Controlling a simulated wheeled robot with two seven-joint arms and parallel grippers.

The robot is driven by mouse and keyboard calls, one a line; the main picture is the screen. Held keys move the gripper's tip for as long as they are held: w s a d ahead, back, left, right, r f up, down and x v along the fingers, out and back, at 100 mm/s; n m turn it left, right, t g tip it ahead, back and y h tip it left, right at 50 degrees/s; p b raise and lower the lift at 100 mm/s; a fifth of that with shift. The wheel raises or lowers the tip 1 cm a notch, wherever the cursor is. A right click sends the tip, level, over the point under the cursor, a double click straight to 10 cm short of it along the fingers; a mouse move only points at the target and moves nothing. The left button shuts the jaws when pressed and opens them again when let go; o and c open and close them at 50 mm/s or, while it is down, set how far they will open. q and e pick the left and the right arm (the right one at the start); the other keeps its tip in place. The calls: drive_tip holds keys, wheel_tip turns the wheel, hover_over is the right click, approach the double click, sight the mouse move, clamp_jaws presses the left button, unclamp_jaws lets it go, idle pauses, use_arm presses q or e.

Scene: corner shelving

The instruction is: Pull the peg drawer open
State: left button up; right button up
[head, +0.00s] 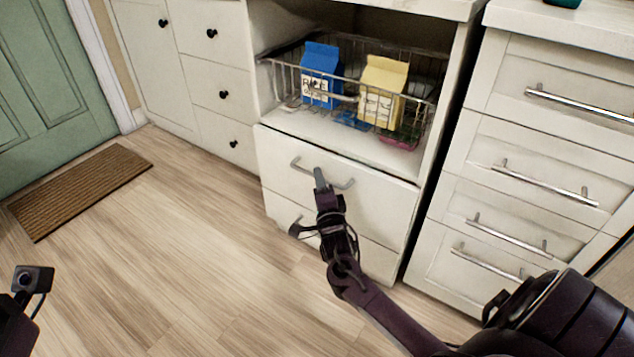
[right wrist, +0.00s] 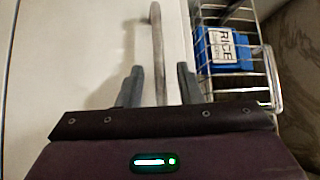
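A white drawer front (head: 285,174) sits directly below the wire basket and looks shut. It has a grey bar handle (head: 303,167), which also shows in the right wrist view (right wrist: 157,40). No pegs show, so I cannot confirm which drawer is the peg drawer. My right gripper (head: 320,179) is at this handle, near its middle. In the right wrist view its two fingers (right wrist: 159,84) stand apart on either side of the bar, with gaps visible. Of my left arm only a wrist part shows at the lower left; its fingers are out of frame.
The wire basket (head: 351,98) above holds a blue rice carton (head: 320,75) and a yellow carton (head: 383,92). Another drawer lies below. A cabinet with several bar-handled drawers (head: 530,142) stands right, black-knobbed drawers (head: 212,84) left. The wood floor in front is clear; a brown mat (head: 82,190) lies left.

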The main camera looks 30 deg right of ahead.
drive_tip(key=shift+x, duration=0.8)
clamp_jaws()
